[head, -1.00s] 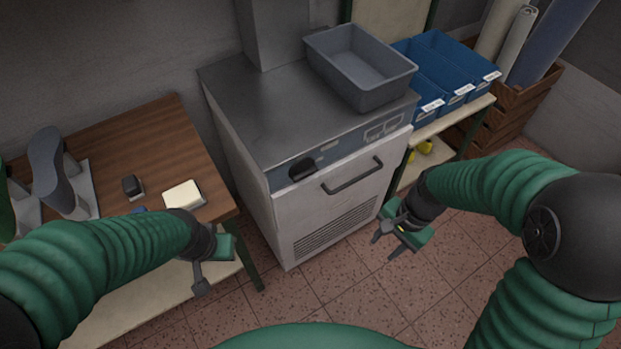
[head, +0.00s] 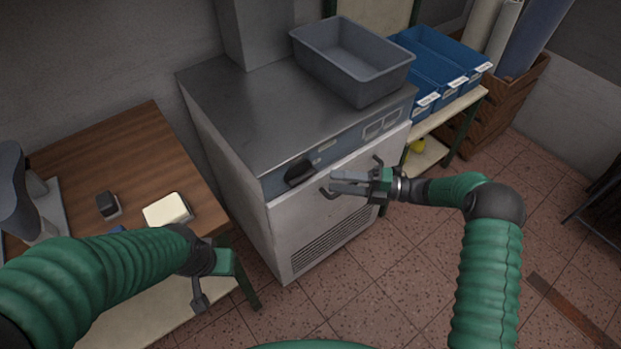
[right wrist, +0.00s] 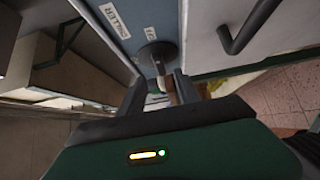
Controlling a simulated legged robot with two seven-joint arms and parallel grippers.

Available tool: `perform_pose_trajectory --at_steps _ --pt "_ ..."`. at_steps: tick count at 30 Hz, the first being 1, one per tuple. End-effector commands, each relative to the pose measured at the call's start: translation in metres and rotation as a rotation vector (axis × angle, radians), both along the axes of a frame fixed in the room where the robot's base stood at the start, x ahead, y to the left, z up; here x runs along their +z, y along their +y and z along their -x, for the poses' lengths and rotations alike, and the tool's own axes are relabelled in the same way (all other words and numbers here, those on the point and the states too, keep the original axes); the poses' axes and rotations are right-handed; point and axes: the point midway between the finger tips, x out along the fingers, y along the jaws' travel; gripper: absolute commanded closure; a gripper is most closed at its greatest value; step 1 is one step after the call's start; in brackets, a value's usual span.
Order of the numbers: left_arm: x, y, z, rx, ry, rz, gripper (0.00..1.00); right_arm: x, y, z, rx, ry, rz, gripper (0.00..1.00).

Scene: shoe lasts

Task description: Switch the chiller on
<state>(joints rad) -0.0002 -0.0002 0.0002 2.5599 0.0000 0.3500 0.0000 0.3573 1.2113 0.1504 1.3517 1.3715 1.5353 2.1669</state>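The chiller (head: 235,150) is a grey metal cabinet with a white front door and a blue control strip (head: 345,143). A black rotary switch (head: 299,170) sits at the strip's left end. In the right wrist view the switch (right wrist: 157,52) has a round base and a projecting grip, beside a "CHILLER" label (right wrist: 114,19). My right gripper (head: 333,183) is in front of the door, pointing left, its fingers slightly apart and empty. In the wrist view the switch lies ahead, in line with the finger gap; contact is not clear. My left gripper (head: 207,290) hangs by the table's edge, its finger opening unclear.
A dark door handle (right wrist: 245,28) is close to my right gripper. A grey tub (head: 352,62) stands on the chiller. Blue bins (head: 440,65) are on a shelf to the right. A wooden table (head: 130,150) stands at left. Floor in front is clear.

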Motion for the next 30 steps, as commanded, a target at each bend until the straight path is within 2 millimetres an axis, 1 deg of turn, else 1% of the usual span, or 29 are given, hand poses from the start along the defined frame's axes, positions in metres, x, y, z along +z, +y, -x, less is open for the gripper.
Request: perform_pose_trajectory --at_steps 1,3,6,9,13,20,23,28,30 --pt "-0.001 0.000 0.000 0.000 0.000 0.000 1.00 0.000 0.015 -0.001 0.005 -0.001 0.000 0.61" --pt "-0.002 0.000 0.000 0.001 0.000 0.000 1.00 -0.001 0.032 -0.004 0.005 -0.001 0.001 0.61" --pt "-0.003 0.000 0.000 0.001 0.000 0.000 1.00 -0.001 0.052 -0.007 0.004 -0.001 -0.001 0.61" --pt "-0.003 0.000 0.000 0.000 0.000 0.000 1.00 -0.001 0.067 -0.010 0.002 -0.001 0.000 0.61" --pt "-0.004 0.000 0.000 0.000 0.000 0.000 1.00 0.000 0.077 -0.012 0.001 -0.001 0.000 0.61" --pt "-0.003 0.000 0.000 0.000 0.000 0.000 1.00 0.000 0.078 -0.012 0.000 -0.001 0.000 0.61" --pt "-0.003 0.000 0.000 0.000 0.000 0.000 1.00 0.000 0.078 -0.012 0.000 -0.002 0.000 0.71" --pt "-0.004 0.000 0.000 0.000 0.000 0.000 1.00 0.000 0.078 -0.012 0.001 -0.001 0.000 0.94" --pt "-0.004 0.000 0.000 0.000 0.000 0.000 1.00 -0.001 0.078 -0.012 0.001 -0.001 0.000 1.00"
